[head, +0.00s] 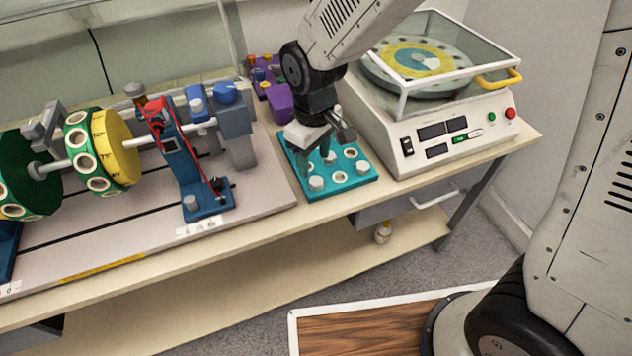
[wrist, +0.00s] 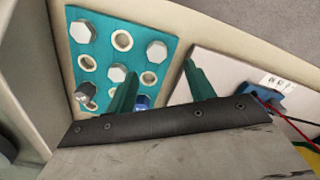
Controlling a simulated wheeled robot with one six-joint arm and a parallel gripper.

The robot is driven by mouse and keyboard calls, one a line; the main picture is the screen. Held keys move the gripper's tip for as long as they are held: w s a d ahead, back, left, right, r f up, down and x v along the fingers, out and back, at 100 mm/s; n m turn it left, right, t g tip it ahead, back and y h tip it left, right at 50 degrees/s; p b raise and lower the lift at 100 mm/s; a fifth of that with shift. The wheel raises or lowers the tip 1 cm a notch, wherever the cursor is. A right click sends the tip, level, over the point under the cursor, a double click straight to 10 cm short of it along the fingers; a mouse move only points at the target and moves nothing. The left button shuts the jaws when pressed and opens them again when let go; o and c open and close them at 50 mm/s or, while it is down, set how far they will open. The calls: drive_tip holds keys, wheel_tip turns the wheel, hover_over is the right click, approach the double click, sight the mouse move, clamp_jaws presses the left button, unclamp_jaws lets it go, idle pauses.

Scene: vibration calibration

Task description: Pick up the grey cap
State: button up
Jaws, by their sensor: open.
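A teal tray (head: 347,184) on the bench holds several light grey hexagonal caps, one of them a grey cap (head: 362,167) near its right corner. In the wrist view, the tray (wrist: 88,57) shows light grey caps (wrist: 117,72), a darker grey cap (wrist: 85,92) and a blue cap (wrist: 142,101) partly hidden by a finger. Which one is the task's cap I cannot tell. My gripper (head: 314,160) is over the tray, pointing down. Its green fingers (wrist: 160,70) are apart, with no cap held between them; one is over the tray's edge, the other over the pale base plate.
A shaft machine with green and yellow discs (head: 116,148) and a blue stand (head: 196,170) is left of the tray. A white instrument with a clear cover (head: 440,135) is to the right. A purple holder (head: 279,102) is behind. Empty sockets (wrist: 122,40) show in the tray.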

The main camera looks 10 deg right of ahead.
sight(316, 180)
drive_tip(key=f, duration=0.6)
drive_tip(key=shift+w+d+f, duration=0.1)
drive_tip(key=shift+d+f, duration=0.15)
drive_tip(key=shift+f, duration=0.1)
drive_tip(key=c, duration=1.1)
